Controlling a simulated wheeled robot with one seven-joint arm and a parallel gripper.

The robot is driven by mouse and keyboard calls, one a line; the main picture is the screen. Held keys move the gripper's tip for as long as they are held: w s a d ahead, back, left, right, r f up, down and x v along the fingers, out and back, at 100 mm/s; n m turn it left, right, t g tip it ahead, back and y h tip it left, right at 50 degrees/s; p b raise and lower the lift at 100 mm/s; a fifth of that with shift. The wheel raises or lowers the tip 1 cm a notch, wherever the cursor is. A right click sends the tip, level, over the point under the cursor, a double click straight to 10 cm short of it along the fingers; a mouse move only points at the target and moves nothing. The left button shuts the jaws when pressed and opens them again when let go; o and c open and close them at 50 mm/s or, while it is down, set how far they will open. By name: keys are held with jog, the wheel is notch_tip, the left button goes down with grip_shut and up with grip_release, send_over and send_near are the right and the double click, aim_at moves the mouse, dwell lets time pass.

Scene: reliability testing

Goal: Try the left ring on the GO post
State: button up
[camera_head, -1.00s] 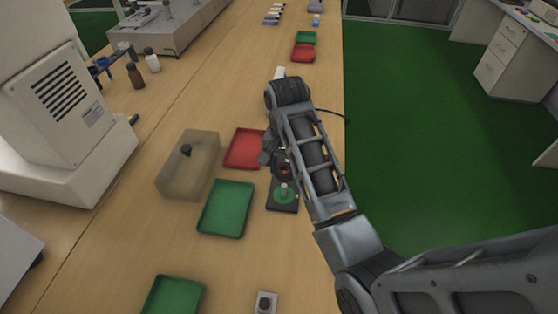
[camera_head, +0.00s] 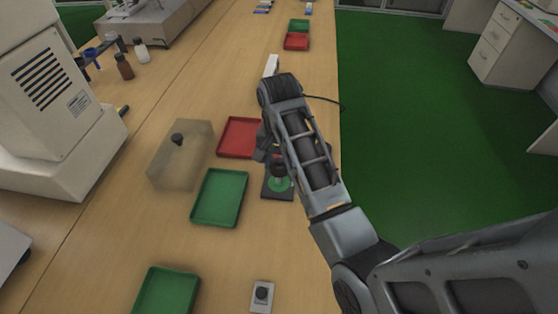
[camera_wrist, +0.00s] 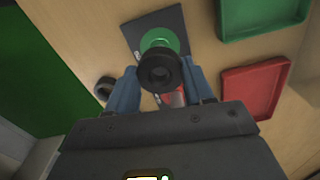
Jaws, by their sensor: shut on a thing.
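My gripper (camera_wrist: 160,85) is shut on a dark ring (camera_wrist: 159,71), held between its two blue fingers. The ring is in line with the green disc (camera_wrist: 160,41) at the GO post's foot, on a dark base plate (camera_wrist: 140,38). The post itself is hidden by the ring, so I cannot tell whether the ring is around it or above it. A red disc (camera_wrist: 174,97) shows partly behind the fingers. A second dark ring (camera_wrist: 104,88) lies beside the left finger. In the head view the green disc (camera_head: 281,185) shows below my gripper, which my arm mostly hides.
A green tray (camera_head: 219,222) and a red tray (camera_head: 223,151) lie left of the plate. A translucent box (camera_head: 180,165) with a dark knob stands further left. Another green tray (camera_head: 167,270) and a small device with a black button (camera_head: 262,296) are nearer.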

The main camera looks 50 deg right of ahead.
aim_at(279, 172)
jog(key=shift+f+b, duration=0.85)
jog(key=shift+f, duration=1.5)
jog(key=shift+r, duration=0.15)
jog(key=shift+r+p, duration=2.1)
jog(key=shift+p, duration=0.05)
jog(key=shift+r, duration=1.1)
jog(key=shift+s, duration=0.1)
